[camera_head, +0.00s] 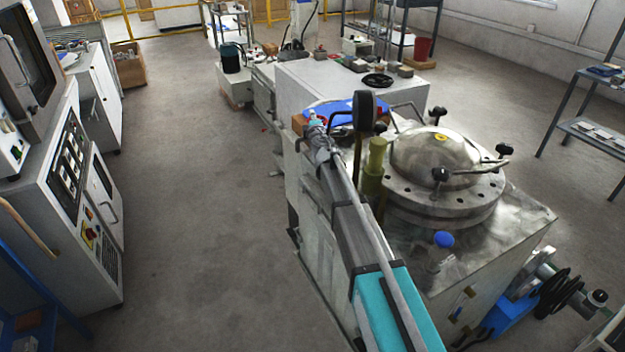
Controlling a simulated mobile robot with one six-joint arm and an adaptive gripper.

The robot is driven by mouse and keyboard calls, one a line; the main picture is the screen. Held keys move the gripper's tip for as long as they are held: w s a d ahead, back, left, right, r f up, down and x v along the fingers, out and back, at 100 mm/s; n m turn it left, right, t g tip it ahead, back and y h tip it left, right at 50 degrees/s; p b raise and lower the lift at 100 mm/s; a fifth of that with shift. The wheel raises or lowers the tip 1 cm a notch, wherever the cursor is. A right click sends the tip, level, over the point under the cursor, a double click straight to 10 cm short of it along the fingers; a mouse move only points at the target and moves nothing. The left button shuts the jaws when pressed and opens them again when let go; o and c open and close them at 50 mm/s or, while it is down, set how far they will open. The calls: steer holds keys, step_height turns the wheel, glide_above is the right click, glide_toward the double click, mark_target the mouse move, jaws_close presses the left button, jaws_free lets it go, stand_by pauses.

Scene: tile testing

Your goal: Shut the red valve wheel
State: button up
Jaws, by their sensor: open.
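A small red patch (323,121) shows beside the blue surface on the machine's far left end. It may be part of the red valve wheel, but too little is visible to be sure. A long grey arm reaches up from the bottom centre, past a teal block, to this spot. My gripper (317,127) is at its far end, small and open, with nothing visible in it. It appears close to the red patch; whether they touch cannot be told. Its fingertips are hard to make out.
A metal domed vessel (433,160) with black knobs stands right of the arm. White control cabinets (75,190) line the left. The floor (205,215) between is clear.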

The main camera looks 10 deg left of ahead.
steer(key=s+d+m+g+h+p, duration=0.2)
steer(key=s+m+g+p, duration=0.4)
steer(key=s, duration=0.9)
steer(key=s+d+f+m+g+h+p, duration=0.1)
steer(key=s+d+m+g+h+p, duration=0.1)
steer(key=s+m+g+p, duration=0.4)
steer(key=shift+s+f+m+p, duration=0.25)
steer(key=shift+s+m+p, duration=1.4)
steer(key=shift+s+m, duration=2.2)
steer(key=shift+s+d+n, duration=0.1)
steer(key=shift+s+n, duration=0.5)
steer(key=shift+n, duration=0.05)
